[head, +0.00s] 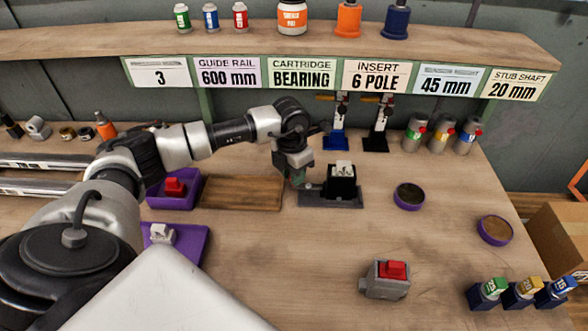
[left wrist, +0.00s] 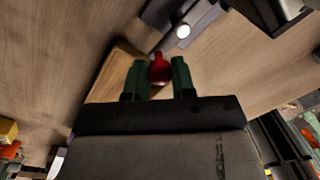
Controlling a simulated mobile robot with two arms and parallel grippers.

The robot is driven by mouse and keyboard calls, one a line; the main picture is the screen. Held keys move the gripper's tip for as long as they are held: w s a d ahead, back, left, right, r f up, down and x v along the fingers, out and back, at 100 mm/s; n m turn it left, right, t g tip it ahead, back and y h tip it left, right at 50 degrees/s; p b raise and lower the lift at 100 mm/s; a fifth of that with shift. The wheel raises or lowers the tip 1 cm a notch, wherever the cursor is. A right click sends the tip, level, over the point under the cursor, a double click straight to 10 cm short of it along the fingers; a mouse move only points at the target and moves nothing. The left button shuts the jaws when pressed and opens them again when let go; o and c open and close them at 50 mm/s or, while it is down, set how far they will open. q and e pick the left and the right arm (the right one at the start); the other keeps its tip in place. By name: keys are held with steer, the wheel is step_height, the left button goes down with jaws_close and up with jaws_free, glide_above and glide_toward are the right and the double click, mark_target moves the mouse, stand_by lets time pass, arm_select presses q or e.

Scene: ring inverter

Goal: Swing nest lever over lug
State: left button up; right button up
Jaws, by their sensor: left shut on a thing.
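The nest (head: 343,188) is a black block on a dark grey base plate (head: 328,203), with a white part (head: 343,168) on top. My left gripper (head: 298,182) is low at the left end of that base plate. In the left wrist view its green fingers (left wrist: 158,78) are shut on a red knob (left wrist: 159,69), which I take for the nest lever's handle. The grey plate (left wrist: 190,20) lies just beyond the knob, with a bright round pin (left wrist: 183,31) on it. The lever's arm and the lug cannot be made out. My right gripper is in neither view.
A wooden board (head: 240,195) lies left of the nest, beside a purple tray (head: 155,202) holding a red part. A grey block with a red top (head: 386,281) stands in front. Round purple dishes (head: 408,203) sit to the right.

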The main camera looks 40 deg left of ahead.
arm_select(q)
steer(key=shift+n, duration=0.3)
steer(key=o, duration=0.9)
steer(key=shift+o, duration=0.2)
step_height(320, 180, up, 11)
steer(key=b, duration=0.1)
steer(key=shift+a, duration=0.25)
